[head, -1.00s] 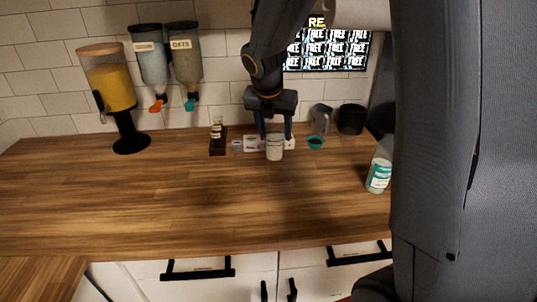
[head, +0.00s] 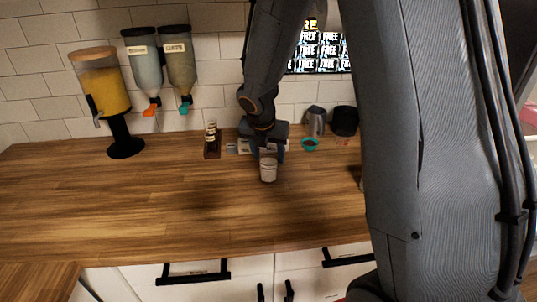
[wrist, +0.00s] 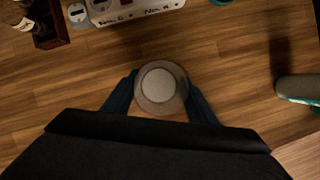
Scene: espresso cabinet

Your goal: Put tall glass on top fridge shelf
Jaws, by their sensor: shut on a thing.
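A tall, pale glass (head: 268,172) is between the fingers of my gripper (head: 270,153). The glass looks upright. In the wrist view I look down on its round rim and pale inside (wrist: 158,86), with a blue finger of my gripper (wrist: 160,97) on each side. My gripper is shut on the glass. I cannot tell how far the glass's base is above the wooden counter. No fridge or fridge shelf can be made out in these views.
A dark wooden holder with small bottles (head: 212,140), a teal bowl (head: 310,144), a metal jug (head: 315,121) and a black container (head: 344,121) stand behind. A bottle (wrist: 297,88) is at the right. The counter's front left (head: 130,210) is clear.

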